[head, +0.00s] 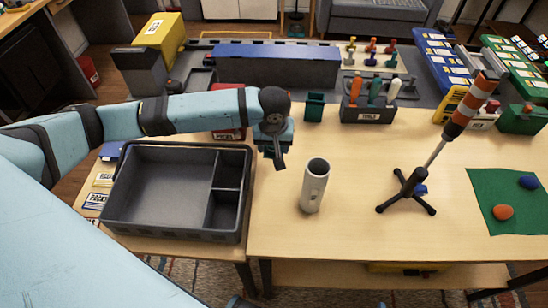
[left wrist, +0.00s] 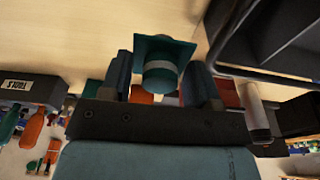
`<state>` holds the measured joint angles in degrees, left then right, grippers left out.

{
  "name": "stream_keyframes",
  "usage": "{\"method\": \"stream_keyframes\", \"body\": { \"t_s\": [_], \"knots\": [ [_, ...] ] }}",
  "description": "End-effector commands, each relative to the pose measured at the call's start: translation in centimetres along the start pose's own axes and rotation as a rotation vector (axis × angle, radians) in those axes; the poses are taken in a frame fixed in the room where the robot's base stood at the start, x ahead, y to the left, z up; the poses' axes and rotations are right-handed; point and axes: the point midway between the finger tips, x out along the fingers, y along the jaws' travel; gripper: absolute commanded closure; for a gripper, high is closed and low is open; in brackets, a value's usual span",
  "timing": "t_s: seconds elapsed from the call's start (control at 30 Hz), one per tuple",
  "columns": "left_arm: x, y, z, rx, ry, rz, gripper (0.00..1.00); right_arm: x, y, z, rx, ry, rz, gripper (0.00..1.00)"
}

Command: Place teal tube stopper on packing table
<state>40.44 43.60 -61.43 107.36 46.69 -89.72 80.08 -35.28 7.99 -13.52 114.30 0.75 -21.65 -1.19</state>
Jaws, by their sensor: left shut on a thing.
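My left gripper (head: 279,156) is above the back left part of the light wood packing table (head: 345,238), just right of the grey tray. In the left wrist view, its fingers (left wrist: 160,85) are shut on the teal tube stopper (left wrist: 165,52), which has a square flange and a round part with a pale band. The table (left wrist: 60,35) shows beyond the stopper. In the head view the stopper is mostly hidden by the gripper and wrist. A white tube (head: 314,187) stands upright on the table to the right of the gripper. My right gripper is not in view.
A grey divided tray (head: 172,228) stands at left. Behind are a small green bin (head: 314,107) and a tool holder (head: 366,112). A tripod with an orange-striped pole (head: 415,185) and a green mat (head: 503,215) are at right. The table front is clear.

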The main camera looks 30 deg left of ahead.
Motion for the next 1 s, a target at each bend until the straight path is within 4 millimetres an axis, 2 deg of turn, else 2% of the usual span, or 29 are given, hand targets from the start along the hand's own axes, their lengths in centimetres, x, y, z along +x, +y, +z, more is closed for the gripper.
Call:
{"method": "stream_keyframes", "body": {
  "t_s": [0.27,0.5,0.87,0.9,1.0],
  "knots": [
    [2.3,0.0,0.3,0.000,-0.001,0.001,0.69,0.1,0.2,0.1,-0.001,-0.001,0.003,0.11],
    [5.6,0.0,0.9,0.001,-0.002,0.000,0.69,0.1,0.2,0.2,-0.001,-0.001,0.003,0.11],
    [5.9,0.0,0.9,0.000,-0.001,0.000,0.69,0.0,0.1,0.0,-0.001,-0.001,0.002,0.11],
    [6.0,0.0,0.9,0.000,0.000,0.001,0.39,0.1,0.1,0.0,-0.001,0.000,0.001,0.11],
    [6.0,0.0,0.9,0.000,0.000,0.001,0.18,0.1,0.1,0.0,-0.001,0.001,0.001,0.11]
  ]
}}
